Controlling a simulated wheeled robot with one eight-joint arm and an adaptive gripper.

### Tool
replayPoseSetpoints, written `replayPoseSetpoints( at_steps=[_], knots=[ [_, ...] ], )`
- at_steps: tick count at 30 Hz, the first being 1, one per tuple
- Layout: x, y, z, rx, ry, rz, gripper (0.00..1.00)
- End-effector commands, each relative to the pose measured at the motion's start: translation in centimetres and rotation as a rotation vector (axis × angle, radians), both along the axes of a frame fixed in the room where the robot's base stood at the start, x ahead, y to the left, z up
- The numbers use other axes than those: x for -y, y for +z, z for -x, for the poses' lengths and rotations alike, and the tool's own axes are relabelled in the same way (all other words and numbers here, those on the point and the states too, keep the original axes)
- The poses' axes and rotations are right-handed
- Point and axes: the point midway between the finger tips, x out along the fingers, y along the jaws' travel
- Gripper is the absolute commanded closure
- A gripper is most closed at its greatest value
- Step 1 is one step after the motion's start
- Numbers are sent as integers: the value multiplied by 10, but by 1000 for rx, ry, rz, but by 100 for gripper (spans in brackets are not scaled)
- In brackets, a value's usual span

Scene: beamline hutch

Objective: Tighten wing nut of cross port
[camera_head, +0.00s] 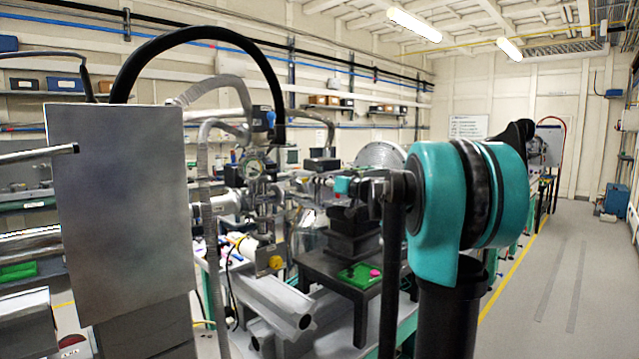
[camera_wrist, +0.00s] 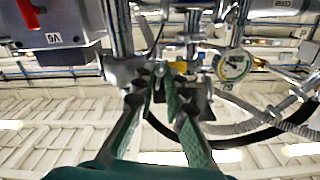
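In the wrist view my gripper (camera_wrist: 161,88) reaches up from the bottom edge with two green-lined fingers. A narrow gap with background showing through separates their tips. The tips overlap the dark metal fittings of the vacuum assembly, and I cannot tell whether they touch them. A round gauge (camera_wrist: 233,65) is just right of the tips. In the head view the assembly with its gauge (camera_head: 256,168) stands left of centre, left of my teal arm. The cross port and its wing nut cannot be clearly picked out in either view.
A grey box labelled V6 (camera_wrist: 55,22) and a black hose (camera_wrist: 225,142) are close around my gripper. In the head view a flat grey panel (camera_head: 118,200) blocks the left side. A dark table (camera_head: 335,275) stands below the arm. Open floor (camera_head: 570,270) lies at the right.

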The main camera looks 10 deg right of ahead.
Motion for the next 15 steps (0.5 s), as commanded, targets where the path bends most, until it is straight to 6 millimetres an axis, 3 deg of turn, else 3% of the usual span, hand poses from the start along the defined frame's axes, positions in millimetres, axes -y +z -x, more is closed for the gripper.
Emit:
replayPoseSetpoints(
  at_steps=[5,15],
  knots=[
    [0,0,0,0,0,0,100],
    [0,0,0,-4,0,-5,100]
  ],
)
